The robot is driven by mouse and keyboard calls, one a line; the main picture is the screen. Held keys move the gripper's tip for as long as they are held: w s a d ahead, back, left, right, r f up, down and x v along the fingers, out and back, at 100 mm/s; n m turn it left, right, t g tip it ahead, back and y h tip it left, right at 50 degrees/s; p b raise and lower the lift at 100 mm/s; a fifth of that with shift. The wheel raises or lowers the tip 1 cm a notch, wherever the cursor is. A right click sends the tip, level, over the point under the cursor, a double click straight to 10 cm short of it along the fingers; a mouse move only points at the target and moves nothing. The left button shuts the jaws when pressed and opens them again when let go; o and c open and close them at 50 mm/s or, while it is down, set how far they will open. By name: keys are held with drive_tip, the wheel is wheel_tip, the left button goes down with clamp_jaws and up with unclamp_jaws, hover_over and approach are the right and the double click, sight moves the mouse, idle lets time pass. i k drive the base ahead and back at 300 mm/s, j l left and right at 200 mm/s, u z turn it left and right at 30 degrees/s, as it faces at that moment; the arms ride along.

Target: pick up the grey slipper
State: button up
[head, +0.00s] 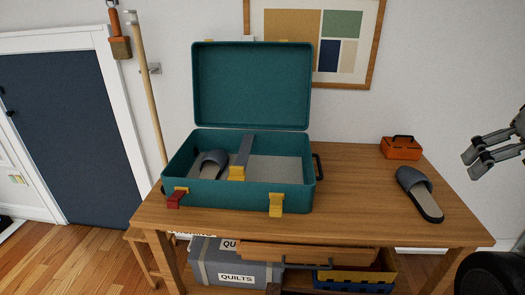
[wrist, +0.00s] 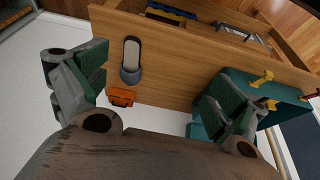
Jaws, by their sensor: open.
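One grey slipper (head: 418,194) with a dark sole lies on the right part of the wooden table, toe strap at the back. It also shows in the wrist view (wrist: 131,60), between my fingers but nearer the left one and well beyond them. A second grey slipper (head: 209,165) lies inside the left part of the open teal case (head: 240,198). My gripper (head: 473,165) is at the right edge of the head view, right of the table slipper and apart from it. In the wrist view my gripper (wrist: 157,68) is open and empty, with its fingers wide apart.
An orange box (head: 401,149) with a dark handle stands behind the table slipper. The case's raised lid (head: 251,85) stands at the back. The table top (head: 350,200) is bare between case and slipper. Below, an open drawer (head: 310,252) sits above a quilts box (head: 215,270).

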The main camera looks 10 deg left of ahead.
sight(215, 161)
drive_tip(key=j, duration=1.45)
drive_tip(key=i+j, duration=0.15)
drive_tip(key=j, duration=0.15)
drive_tip(key=i+j, duration=0.35)
drive_tip(key=j, duration=0.25)
drive_tip(key=j+u, duration=0.05)
